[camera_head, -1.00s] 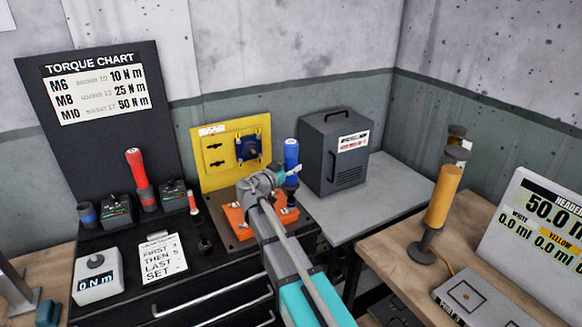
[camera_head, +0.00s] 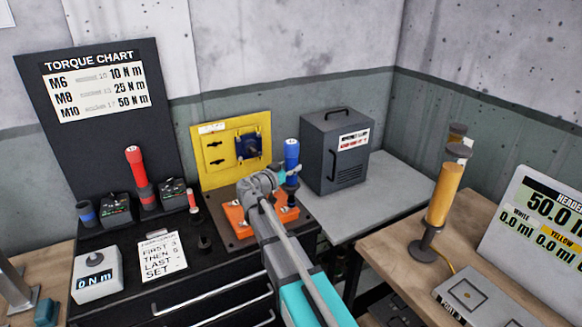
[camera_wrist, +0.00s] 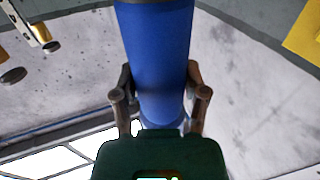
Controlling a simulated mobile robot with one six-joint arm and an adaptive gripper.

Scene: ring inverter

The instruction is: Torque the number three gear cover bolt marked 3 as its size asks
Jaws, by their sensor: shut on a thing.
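My gripper (camera_head: 288,172) is shut on a blue cylindrical tool (camera_head: 292,152), which stands upright over the right back part of the orange gear cover (camera_head: 236,219). In the wrist view the blue tool (camera_wrist: 156,60) fills the middle, with the gripper fingers (camera_wrist: 160,100) on both sides of it. The cover lies on a dark plate; a few bolts show on it, but my arm hides part of it. I cannot read the bolt numbers or see whether the tool's lower end touches a bolt. The torque chart (camera_head: 97,85) lists M6 10 Nm, M8 25 Nm and M10 50 Nm.
A red tool (camera_head: 140,175) stands at the back left between dark blocks. A white readout box (camera_head: 97,276) shows 0 N m. A note card (camera_head: 162,256) lies beside it. A yellow panel (camera_head: 220,170) and a grey cabinet (camera_head: 333,155) stand behind. The grey bench (camera_head: 385,195) is mostly clear.

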